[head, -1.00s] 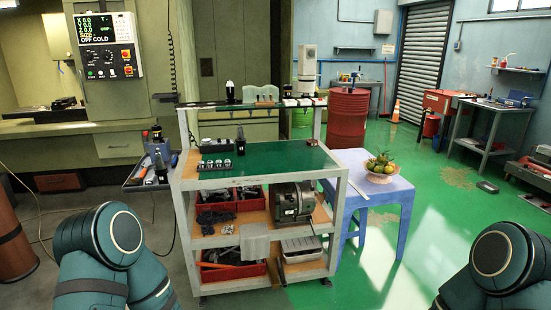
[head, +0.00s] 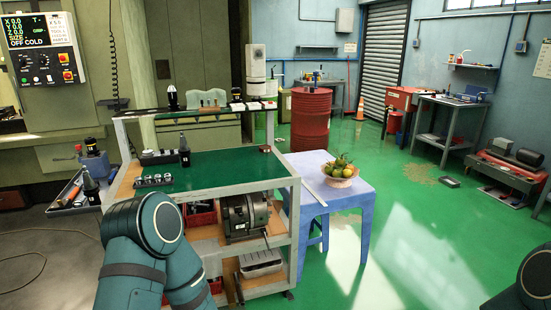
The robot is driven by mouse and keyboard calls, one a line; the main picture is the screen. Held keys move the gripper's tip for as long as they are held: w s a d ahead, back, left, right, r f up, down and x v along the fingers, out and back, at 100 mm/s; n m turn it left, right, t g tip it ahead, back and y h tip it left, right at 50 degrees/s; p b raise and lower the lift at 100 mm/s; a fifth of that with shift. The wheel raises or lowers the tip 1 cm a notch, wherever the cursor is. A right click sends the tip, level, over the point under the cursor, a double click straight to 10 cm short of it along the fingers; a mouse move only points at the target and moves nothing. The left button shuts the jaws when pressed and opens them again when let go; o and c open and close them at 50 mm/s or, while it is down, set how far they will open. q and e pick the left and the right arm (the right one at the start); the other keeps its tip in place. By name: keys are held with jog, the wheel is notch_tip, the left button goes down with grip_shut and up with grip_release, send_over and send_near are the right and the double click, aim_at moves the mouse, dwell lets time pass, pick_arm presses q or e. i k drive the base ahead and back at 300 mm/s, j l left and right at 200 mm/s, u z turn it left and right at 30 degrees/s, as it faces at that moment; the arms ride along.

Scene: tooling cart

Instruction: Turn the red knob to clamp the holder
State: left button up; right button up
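The tooling cart (head: 225,168) stands ahead, with a green top and an upper shelf. A black tool holder (head: 184,150) stands upright on the green top beside a dark tray, and another (head: 172,98) stands on the upper shelf. A blue fixture (head: 96,163) sits at the cart's left side, by a tray with a black holder (head: 90,187). I cannot clearly make out a red knob on it. Red controls (head: 68,75) show on the machine's control panel at upper left. Only upper links of my arms show; both grippers are out of view.
A blue table (head: 345,203) with a fruit bowl stands against the cart's right. A red drum (head: 310,120) is behind it. A motor (head: 244,213) sits on the cart's middle shelf. My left arm hides the cart's lower left.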

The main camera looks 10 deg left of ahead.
aim_at(78, 147)
jog(key=i+j+u, duration=0.15)
jog(key=u, duration=0.3)
jog(key=i+u, duration=0.6)
jog(key=u, duration=0.25)
jog(key=i+j+u, duration=0.1)
jog(key=i+u, duration=0.85)
jog(key=u, duration=0.2)
jog(key=i+j+u, duration=0.2)
jog(key=i+u, duration=0.25)
jog(key=i, duration=0.15)
jog(key=i+u, duration=0.4)
jog(key=i, duration=0.15)
jog(key=i+j+z, duration=0.1)
jog(key=i, duration=0.6)
jog(key=i+j+z, duration=0.1)
jog(key=i, duration=0.6)
jog(key=i+z, duration=0.25)
jog(key=z, duration=0.15)
jog(key=i+j+z, duration=0.1)
jog(key=i+z, duration=0.15)
jog(key=z, duration=0.2)
jog(key=i+j+z, duration=0.15)
jog(key=z, duration=0.65)
jog(key=i+j+z, duration=0.1)
jog(key=z, duration=0.7)
jog(key=j+z, duration=0.1)
jog(key=z, duration=0.25)
jog(key=i+j, duration=0.05)
